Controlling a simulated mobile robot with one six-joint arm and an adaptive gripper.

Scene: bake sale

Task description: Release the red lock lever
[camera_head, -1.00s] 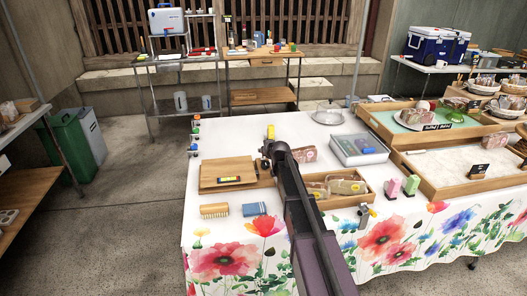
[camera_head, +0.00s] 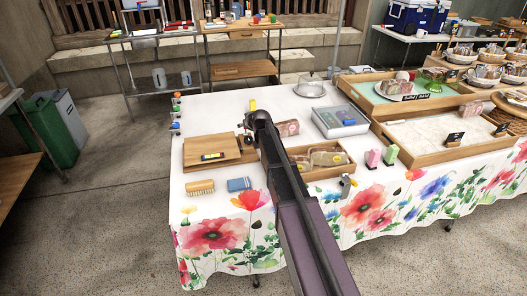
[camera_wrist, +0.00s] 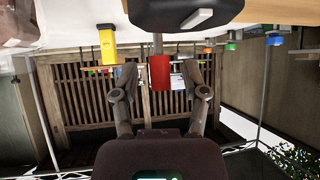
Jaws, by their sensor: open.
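In the wrist view, a red cylindrical grip (camera_wrist: 159,73), which looks like the lock lever, sits on the end of a short grey rod. The rod comes down in the picture from a dark rounded body at the top edge. My gripper (camera_wrist: 160,66) is open, with one finger on each side of the red grip and visible gaps on both sides. In the head view my gripper (camera_head: 247,133) is over the white table, just right of the wooden board. The red lever cannot be made out there, as my arm covers that spot.
A yellow block (camera_wrist: 108,45) is close to the left finger in the wrist view. In the head view, the wooden board (camera_head: 200,148), a tray of packets (camera_head: 335,171) and a grey box (camera_head: 340,121) stand around my arm. The table's back middle is fairly clear.

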